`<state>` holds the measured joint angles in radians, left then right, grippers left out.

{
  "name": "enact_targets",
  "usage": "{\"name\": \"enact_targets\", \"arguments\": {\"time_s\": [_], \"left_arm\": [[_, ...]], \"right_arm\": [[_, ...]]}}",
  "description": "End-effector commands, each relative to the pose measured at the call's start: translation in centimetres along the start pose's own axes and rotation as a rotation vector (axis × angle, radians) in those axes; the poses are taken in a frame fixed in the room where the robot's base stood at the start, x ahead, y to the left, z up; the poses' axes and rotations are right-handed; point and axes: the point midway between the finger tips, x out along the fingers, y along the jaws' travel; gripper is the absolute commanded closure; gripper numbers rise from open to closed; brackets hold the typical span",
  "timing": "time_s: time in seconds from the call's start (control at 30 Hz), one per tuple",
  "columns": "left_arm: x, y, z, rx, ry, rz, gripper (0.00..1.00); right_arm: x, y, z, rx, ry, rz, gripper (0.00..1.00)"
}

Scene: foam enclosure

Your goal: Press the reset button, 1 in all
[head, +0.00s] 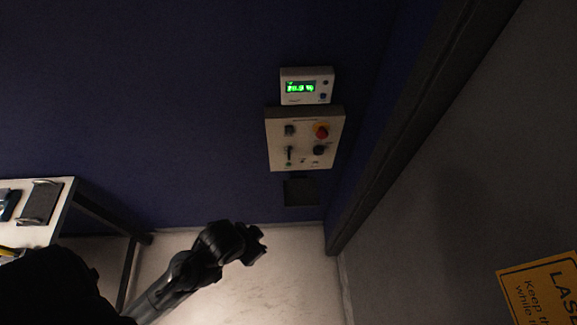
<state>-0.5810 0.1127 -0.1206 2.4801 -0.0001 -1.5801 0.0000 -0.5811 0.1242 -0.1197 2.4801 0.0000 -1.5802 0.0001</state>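A pale control panel (305,157) is mounted on the dark blue wall. The labels are too small to read, so I cannot tell which control is the reset button. My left gripper (259,243) is below and left of the panel, apart from it; its finger opening is unclear. My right gripper is not in view.
A dark square plate (301,192) is on the wall below the panel. A white-topped table (45,229) with dark items stands at the left. A dark post (412,110) and grey wall with a yellow laser sign (540,290) are at the right. Space before the panel looks clear.

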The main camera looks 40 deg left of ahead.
Motion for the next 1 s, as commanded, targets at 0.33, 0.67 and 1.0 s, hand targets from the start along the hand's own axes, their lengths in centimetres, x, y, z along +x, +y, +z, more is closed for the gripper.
{"name": "enact_targets", "arguments": {"time_s": [0.33,0.67,1.0], "left_arm": [[0.01,-0.3,0.04,0.01,-0.001,-0.009,1.0],[0.01,-0.32,0.03,0.011,-0.001,-0.01,1.0],[-0.01,-0.08,-0.05,0.0,0.001,-0.002,1.0]], "right_arm": [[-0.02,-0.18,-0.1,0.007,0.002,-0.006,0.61],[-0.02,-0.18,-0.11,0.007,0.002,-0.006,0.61],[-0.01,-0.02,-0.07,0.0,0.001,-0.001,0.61]]}}
